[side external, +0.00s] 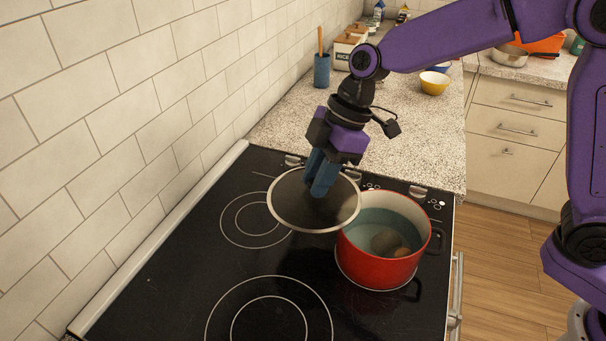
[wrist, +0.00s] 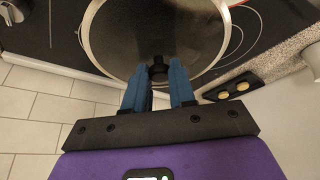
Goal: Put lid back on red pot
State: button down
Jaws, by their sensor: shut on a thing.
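A red pot (side external: 377,268) stands open on the cooktop, on the right side in the side external view. It holds liquid and a few roundish brownish items. My gripper (side external: 319,190) is shut on the knob of a round dark glass lid (side external: 290,203) with a pale rim. The lid is held roughly level to the left of the pot, and its right edge overlaps the pot's left rim in the picture. In the wrist view the lid (wrist: 150,35) lies ahead of the blue fingertips, with the black knob (wrist: 159,70) between them. The pot does not show clearly there.
The black cooktop (side external: 180,270) has bare burner rings at left and front. A tiled wall (side external: 100,110) runs along the left. A speckled counter (side external: 290,128) behind holds a blue utensil holder (side external: 321,70) and a yellow bowl (side external: 434,83).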

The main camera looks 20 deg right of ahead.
jog(key=s+d+r, duration=0.4)
jog(key=s+d, duration=0.3)
jog(key=d, duration=0.3)
notch_tip(320, 180, down, 6)
jog(key=shift+s+f, duration=0.25)
jog(key=shift+s, duration=0.05)
dwell(0.3)
jog(key=shift+d+f, duration=0.1)
jog(key=shift+f, duration=0.05)
dwell(1.9)
jog(key=shift+c, duration=1.9)
grip_release()
notch_tip(320, 180, up, 7)
